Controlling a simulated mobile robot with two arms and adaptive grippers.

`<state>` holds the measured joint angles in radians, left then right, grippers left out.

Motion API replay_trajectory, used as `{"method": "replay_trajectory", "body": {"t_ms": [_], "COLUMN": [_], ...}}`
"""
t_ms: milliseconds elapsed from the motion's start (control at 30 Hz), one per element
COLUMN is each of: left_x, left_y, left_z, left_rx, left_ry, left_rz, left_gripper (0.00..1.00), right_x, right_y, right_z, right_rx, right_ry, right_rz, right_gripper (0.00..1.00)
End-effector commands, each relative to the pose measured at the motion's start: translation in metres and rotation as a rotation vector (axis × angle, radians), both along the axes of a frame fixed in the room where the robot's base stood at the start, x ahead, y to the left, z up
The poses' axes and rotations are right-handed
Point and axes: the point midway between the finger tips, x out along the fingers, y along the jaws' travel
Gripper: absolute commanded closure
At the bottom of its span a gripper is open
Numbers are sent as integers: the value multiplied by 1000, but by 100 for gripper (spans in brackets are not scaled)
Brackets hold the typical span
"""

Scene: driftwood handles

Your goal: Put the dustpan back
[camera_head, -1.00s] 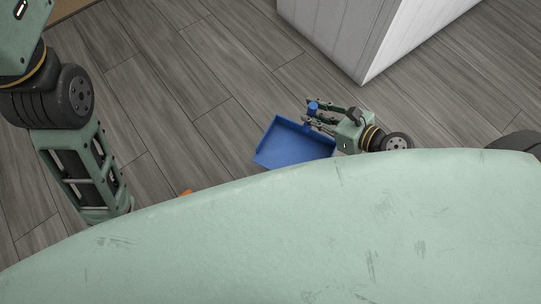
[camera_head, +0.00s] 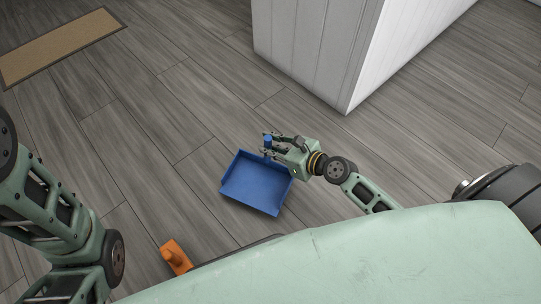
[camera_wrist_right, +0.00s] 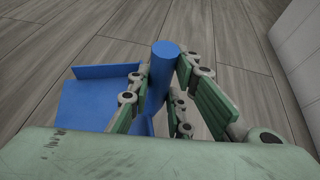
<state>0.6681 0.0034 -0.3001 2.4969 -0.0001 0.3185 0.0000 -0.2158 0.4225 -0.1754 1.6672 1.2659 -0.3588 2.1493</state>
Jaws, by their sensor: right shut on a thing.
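The blue dustpan (camera_head: 254,186) shows in the middle of the head view, with its handle (camera_head: 268,143) at its upper right end. My right gripper (camera_head: 270,147) is shut on that handle. In the right wrist view the round handle (camera_wrist_right: 164,62) stands between the fingers of my right gripper (camera_wrist_right: 163,82), and the dustpan's flat pan (camera_wrist_right: 88,100) lies to the left. I cannot tell whether the pan touches the floor. Of my left arm, only links show at the left edge of the head view; its gripper is out of view.
A white panelled block (camera_head: 310,50) stands beyond the dustpan, its near corner to the right. An orange object (camera_head: 175,257) lies on the floor at lower left, near my base. A tan mat (camera_head: 60,47) lies at the far left. The grey plank floor between is clear.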

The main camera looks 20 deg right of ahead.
Motion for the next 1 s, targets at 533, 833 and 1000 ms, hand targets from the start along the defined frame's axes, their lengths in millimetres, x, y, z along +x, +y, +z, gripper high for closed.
{"method": "replay_trajectory", "body": {"t_ms": [533,833,1000], "left_x": [-8,-8,-8], "left_y": [0,0,0], "left_z": [-34,-36,-36], "left_rx": [1,1,1], "left_ry": [-19,-20,-20], "left_rz": [0,0,0], "left_gripper": [65,65,65], "right_x": [0,-1,-1], "right_y": [-1,-1,-1], "right_z": [-37,-41,-41], "right_rx": [0,0,0], "right_ry": [-1,1,1], "right_rz": [-1,0,0], "right_gripper": [100,74,63]}}
